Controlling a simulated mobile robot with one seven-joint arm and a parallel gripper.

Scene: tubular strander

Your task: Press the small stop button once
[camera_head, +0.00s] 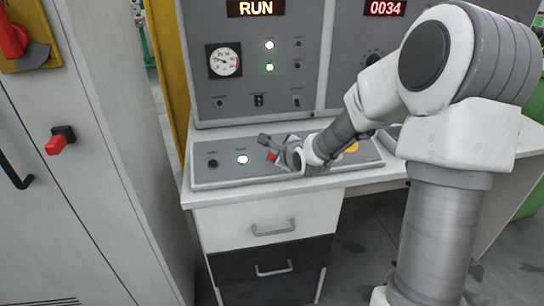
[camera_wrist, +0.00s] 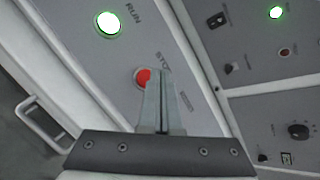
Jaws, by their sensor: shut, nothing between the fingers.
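The small red stop button (camera_wrist: 142,77) shows in the wrist view beside the "STO..." lettering, its right side partly covered by my fingers. In the head view a bit of its red (camera_head: 271,156) shows beside my gripper, on the sloped desk panel. My gripper (camera_wrist: 159,74) is shut and empty, its fingertips overlapping the button's right edge in the wrist view. I cannot tell whether they touch it. The button's face looks plain red and unlit.
A lit green RUN button (camera_head: 242,160) and a black knob (camera_head: 213,163) sit left of the stop button. A yellow part (camera_head: 352,147) lies to the right, partly behind my arm. The upright panel has a gauge (camera_head: 224,61) and a RUN display (camera_head: 256,8).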

